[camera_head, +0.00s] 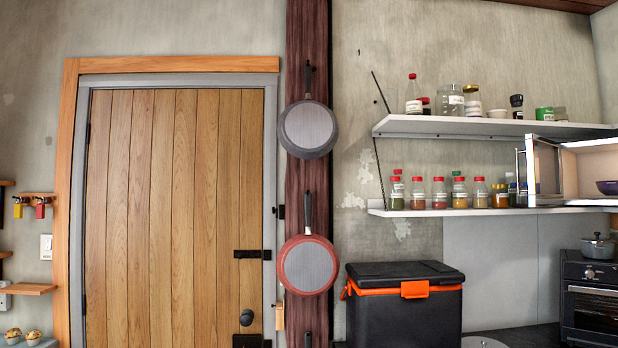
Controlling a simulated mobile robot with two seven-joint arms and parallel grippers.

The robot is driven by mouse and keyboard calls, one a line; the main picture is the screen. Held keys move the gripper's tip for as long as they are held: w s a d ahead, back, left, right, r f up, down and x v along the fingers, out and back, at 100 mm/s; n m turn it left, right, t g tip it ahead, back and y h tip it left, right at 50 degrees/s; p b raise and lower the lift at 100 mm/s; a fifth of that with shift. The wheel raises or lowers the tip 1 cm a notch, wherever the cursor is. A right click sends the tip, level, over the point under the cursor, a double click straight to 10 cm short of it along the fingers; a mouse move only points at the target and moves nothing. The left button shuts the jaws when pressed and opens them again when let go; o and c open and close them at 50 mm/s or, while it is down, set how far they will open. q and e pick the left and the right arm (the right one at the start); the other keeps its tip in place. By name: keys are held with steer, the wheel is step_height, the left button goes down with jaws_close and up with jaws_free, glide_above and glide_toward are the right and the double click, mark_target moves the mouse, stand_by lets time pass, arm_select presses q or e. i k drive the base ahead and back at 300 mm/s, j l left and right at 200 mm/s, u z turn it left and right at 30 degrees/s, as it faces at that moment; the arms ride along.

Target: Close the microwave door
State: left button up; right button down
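The microwave (590,146) is at the right edge of the head view, level with the wall shelves and cut off by the frame. Its door (529,172) stands open, swung out on the left side, with a metal handle along its edge. The pale inside of the microwave shows, and a dark bowl (607,187) sits in it. Neither of my grippers is in view.
Two white shelves (420,212) with several jars and bottles reach left of the microwave. Below are a black cooler (404,310) with orange trim and an oven (592,300) with a pot (598,246) on top. A wooden door (175,220) is at left.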

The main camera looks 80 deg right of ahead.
mark_target(543, 156)
steer(key=i+l+z, duration=0.1)
steer(key=i+z, duration=1.55)
steer(key=i+j+z, duration=0.2)
steer(key=z, duration=0.15)
steer(key=i+z, duration=0.15)
steer(key=z, duration=0.3)
steer(key=i+j+z, duration=0.1)
steer(key=z, duration=0.3)
steer(key=i+j+z, duration=0.15)
steer(key=z, duration=0.3)
steer(key=i+z, duration=0.2)
steer(key=z, duration=0.2)
steer(key=i+j+z, duration=0.1)
steer(key=z, duration=0.3)
steer(key=i+j+z, duration=0.2)
steer(key=z, duration=0.25)
steer(key=i+j+z, duration=0.3)
steer(key=z, duration=0.2)
steer(key=k+l, duration=0.1)
steer(key=l, duration=0.15)
steer(key=k+l, duration=0.2)
steer(key=l, duration=0.4)
steer(key=k+l+u, duration=0.1)
steer(key=l, duration=1.25)
steer(key=i+u, duration=0.05)
